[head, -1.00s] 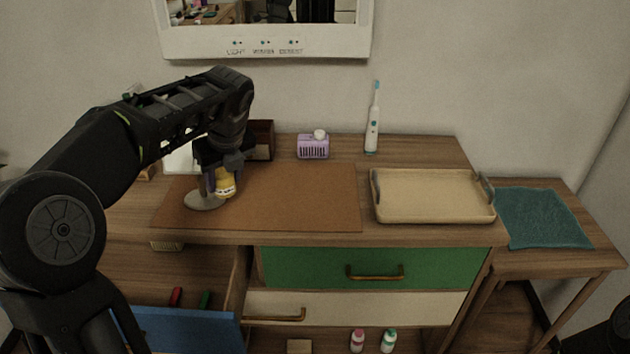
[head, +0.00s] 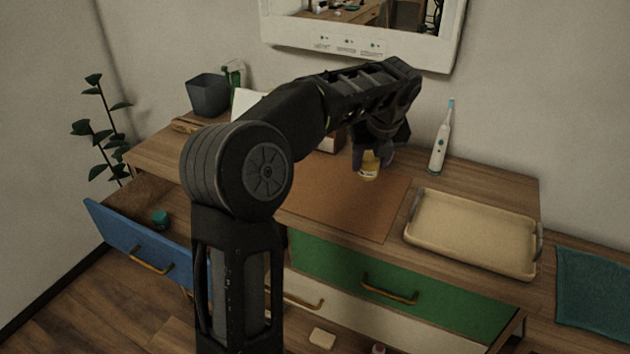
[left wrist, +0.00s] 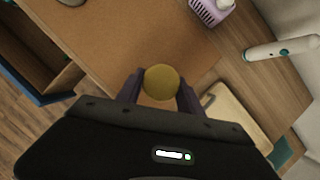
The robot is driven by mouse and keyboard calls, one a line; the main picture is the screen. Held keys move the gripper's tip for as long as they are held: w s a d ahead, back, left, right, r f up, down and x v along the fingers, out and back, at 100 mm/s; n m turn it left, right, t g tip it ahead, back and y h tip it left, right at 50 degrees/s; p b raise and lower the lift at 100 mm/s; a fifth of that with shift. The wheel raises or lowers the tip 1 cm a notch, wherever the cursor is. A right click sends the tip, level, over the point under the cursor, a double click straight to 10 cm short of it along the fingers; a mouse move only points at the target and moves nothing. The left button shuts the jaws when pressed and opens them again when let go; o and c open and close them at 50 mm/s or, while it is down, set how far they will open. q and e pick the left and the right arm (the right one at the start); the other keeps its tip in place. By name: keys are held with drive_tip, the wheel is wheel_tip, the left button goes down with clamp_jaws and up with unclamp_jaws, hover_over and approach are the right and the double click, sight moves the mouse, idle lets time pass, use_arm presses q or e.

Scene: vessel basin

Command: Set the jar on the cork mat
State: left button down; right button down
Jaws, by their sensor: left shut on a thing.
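My left gripper (head: 372,155) is shut on a jar (head: 369,166) with a yellow lid, over the right part of the cork mat (head: 345,218). In the left wrist view the round yellow lid (left wrist: 161,82) sits between the two fingers, with the mat (left wrist: 130,35) behind it. I cannot tell whether the jar's base touches the mat. The mat lies flat on the wooden desk, and my arm covers its left part in the head view. My right gripper is not in view.
A beige tray (head: 470,235) stands right of the mat, with an electric toothbrush (head: 440,140) behind it. A purple holder (left wrist: 210,10) is behind the mat. The blue drawer (head: 140,245) is open at the left. The mat's front area is clear.

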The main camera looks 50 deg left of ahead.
use_arm(q)
drive_tip(key=shift+f, duration=3.1)
drive_tip(key=shift+f+b, duration=0.3)
drive_tip(key=shift+f, duration=1.6)
drive_tip(key=shift+f, duration=0.15)
drive_tip(key=c, duration=0.7)
unclamp_jaws()
drive_tip(key=shift+c, duration=0.2)
drive_tip(key=v, duration=1.2)
